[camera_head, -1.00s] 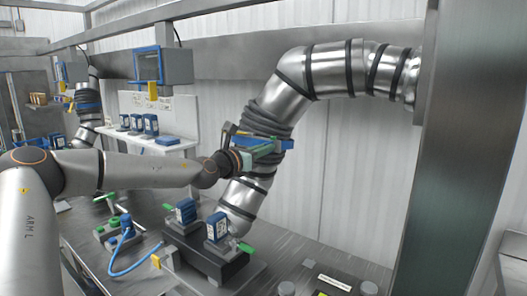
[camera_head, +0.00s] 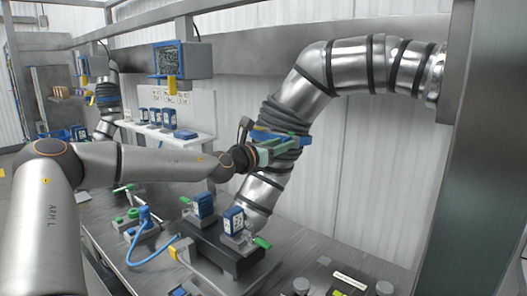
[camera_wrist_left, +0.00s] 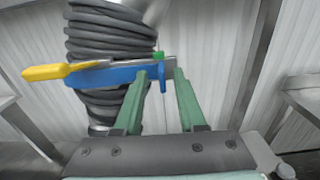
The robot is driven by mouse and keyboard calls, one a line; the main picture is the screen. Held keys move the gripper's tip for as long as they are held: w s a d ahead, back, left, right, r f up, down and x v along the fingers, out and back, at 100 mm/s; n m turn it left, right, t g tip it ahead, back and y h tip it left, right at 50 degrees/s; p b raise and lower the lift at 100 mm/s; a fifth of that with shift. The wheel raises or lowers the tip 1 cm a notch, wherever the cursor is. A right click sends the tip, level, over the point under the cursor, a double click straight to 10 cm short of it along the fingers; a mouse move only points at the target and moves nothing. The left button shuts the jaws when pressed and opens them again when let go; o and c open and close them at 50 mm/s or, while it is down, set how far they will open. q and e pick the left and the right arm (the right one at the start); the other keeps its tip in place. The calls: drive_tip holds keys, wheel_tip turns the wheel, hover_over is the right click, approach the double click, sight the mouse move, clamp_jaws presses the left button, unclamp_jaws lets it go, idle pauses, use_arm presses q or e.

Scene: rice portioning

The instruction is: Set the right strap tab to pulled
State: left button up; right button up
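The right strap is a blue band (camera_head: 298,139) around the dark ribbed sleeve of the large silver duct. In the left wrist view the band (camera_wrist_left: 105,76) carries a yellow lever (camera_wrist_left: 48,72) at the left and a small green piece (camera_wrist_left: 158,55) at its right end. A narrow blue tab (camera_wrist_left: 163,80) hangs down there. My left gripper (camera_head: 288,147) reaches the strap from the left. Its two green fingers (camera_wrist_left: 160,75) stand apart, one on each side of the tab as seen, with gaps showing. I cannot tell whether either finger touches it. My right gripper is not in view.
Below the arm, a dark block (camera_head: 228,262) on the metal table carries blue-and-white units (camera_head: 233,221) and a green handle (camera_head: 263,242). A blue cable (camera_head: 150,258) loops at the left. A second duct with a blue band (camera_head: 108,92) stands far left. A grey post (camera_head: 470,150) stands right.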

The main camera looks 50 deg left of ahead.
use_arm(q)
drive_tip(key=s+d+b, duration=0.1)
drive_tip(key=s+b, duration=0.1)
drive_tip(key=s, duration=1)
drive_tip(key=shift+d, duration=0.25)
idle(0.4)
idle(0.3)
